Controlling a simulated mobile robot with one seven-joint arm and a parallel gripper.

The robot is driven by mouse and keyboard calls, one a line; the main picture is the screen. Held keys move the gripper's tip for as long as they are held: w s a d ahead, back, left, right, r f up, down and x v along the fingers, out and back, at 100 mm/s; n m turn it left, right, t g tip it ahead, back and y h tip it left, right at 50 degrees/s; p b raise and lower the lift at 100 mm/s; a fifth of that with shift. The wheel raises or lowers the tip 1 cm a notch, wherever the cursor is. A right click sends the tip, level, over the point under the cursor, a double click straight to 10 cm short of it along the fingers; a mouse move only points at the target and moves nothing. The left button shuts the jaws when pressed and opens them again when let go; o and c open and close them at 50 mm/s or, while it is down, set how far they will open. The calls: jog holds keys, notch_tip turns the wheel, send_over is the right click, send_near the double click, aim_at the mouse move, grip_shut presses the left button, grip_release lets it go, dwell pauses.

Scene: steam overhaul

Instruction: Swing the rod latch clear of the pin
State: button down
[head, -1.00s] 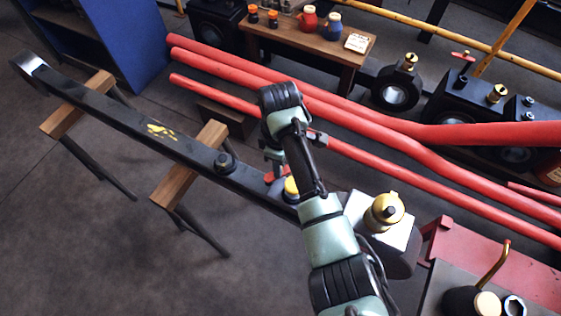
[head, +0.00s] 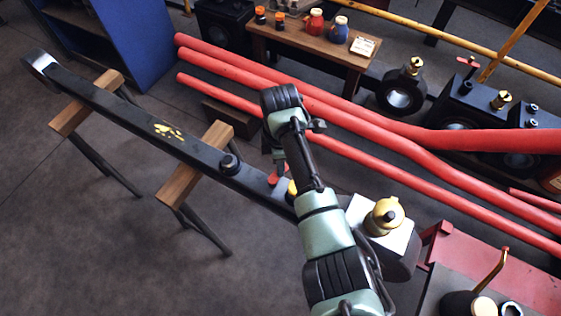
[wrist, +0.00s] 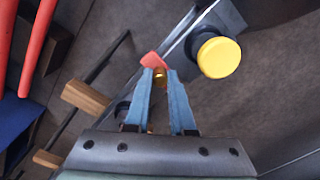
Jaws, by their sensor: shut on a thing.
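The long black rod (head: 130,122) lies across two wooden-topped trestles. A small red latch (head: 272,181) sits at its near end, partly hidden by my arm; it also shows in the wrist view (wrist: 152,61). A yellow round cap on a dark stem (wrist: 219,57) stands right of the latch, seemingly the pin; in the head view only a sliver of yellow (head: 292,187) shows. My gripper (wrist: 161,74) points down over the rod's near end, its blue fingers closed around the latch, with a small brass piece between them. Whether the latch overlaps the pin I cannot tell.
Red pipes (head: 420,148) run behind the rod. A brass fitting on a white-topped block (head: 388,215) stands right of my arm. A wooden bench (head: 300,48) with jars is at the back. Floor in front of the rod is clear.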

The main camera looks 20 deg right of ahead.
jog(key=c, duration=0.8)
grip_release()
jog(key=shift+o, duration=0.2)
notch_tip(320, 180, up, 13)
jog(key=p, duration=0.1)
